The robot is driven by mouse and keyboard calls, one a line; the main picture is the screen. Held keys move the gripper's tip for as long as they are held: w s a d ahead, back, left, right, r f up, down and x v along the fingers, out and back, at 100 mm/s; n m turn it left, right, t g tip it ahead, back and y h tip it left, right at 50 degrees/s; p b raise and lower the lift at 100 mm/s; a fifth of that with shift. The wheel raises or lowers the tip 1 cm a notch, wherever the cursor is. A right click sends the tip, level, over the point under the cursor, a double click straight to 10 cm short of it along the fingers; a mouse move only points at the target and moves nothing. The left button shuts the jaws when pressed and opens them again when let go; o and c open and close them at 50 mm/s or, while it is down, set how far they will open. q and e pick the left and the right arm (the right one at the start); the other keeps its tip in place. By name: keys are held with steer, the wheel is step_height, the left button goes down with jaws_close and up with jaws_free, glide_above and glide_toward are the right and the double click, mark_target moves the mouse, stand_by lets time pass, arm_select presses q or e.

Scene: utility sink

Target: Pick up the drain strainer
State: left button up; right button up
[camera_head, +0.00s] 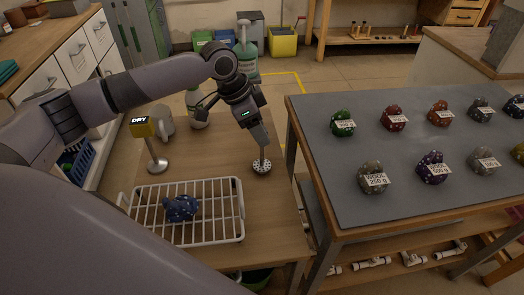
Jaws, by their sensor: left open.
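The drain strainer (261,166) is a small, light, round disc with dark holes, near the right edge of the wooden table (215,150). My left gripper (262,152) comes down from above, with its fingertips right over the strainer. It is open, though its fingers overlap from this angle. I cannot tell whether the fingertips touch the strainer. My right gripper is not in view.
A white wire rack (240,237) with a blue speckled bundle (181,208) stands at the front. A grey-topped table (400,205) with several labelled bundles stands right.

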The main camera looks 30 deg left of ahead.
mark_target(262, 151)
arm_select(q)
steer(key=shift+x, duration=1.85)
steer(key=shift+w+d, duration=0.1)
steer(key=shift+w, duration=0.05)
steer(key=shift+r, duration=0.1)
jaws_close()
